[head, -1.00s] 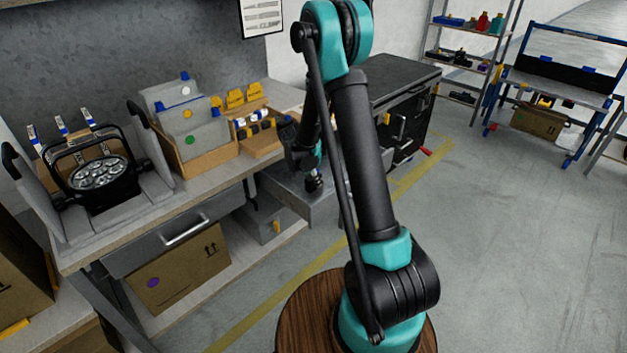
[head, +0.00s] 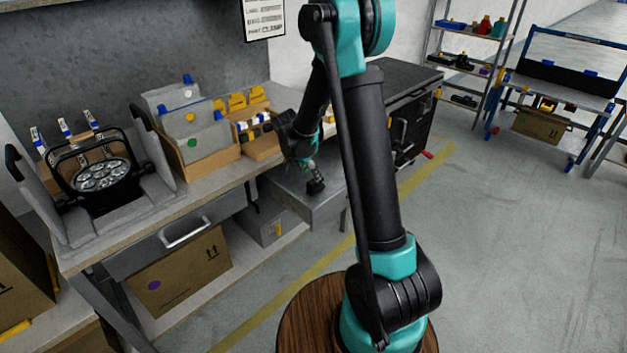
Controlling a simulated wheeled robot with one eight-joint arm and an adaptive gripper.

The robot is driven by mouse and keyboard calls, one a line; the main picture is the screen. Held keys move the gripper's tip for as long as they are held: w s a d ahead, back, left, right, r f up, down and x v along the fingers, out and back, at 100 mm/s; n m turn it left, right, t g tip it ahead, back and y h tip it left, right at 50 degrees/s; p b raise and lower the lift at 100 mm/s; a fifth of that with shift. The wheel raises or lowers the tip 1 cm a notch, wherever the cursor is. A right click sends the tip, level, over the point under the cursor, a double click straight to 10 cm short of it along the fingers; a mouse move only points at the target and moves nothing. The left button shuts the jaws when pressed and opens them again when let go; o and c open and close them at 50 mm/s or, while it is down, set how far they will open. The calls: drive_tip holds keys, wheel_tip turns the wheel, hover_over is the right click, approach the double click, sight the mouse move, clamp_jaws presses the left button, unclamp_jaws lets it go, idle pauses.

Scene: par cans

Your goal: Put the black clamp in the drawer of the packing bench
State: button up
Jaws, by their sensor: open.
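The packing bench (head: 215,203) runs along the wall on the left. Its right-hand drawer (head: 330,203) is pulled out, a grey metal tray beyond the bench's front edge. My gripper (head: 314,180) points down over this open drawer and is open. A small dark shape shows at its fingertips; I cannot tell whether it is the black clamp or part of the fingers. The clamp is not clearly seen anywhere else. My arm hides part of the drawer's right side. The bench's left drawer (head: 160,247) is shut.
A stage light (head: 103,175) sits in a grey cradle on the bench, beside bins (head: 207,152) and a small cardboard tray (head: 262,145). A dark cabinet (head: 412,132) stands behind my arm.

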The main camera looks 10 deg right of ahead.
drive_tip(key=v, duration=0.5)
drive_tip(key=s+d+r+n+y, duration=0.25)
drive_tip(key=s+d+n, duration=0.3)
drive_tip(key=s, duration=0.75)
drive_tip(key=s+d+f+n, duration=0.1)
drive_tip(key=s+n, duration=0.1)
drive_tip(key=s, duration=0.5)
drive_tip(key=s+d+f+n+t+y, duration=0.1)
drive_tip(key=s+n, duration=0.2)
drive_tip(key=s, duration=0.5)
drive_tip(key=shift+d, duration=0.3)
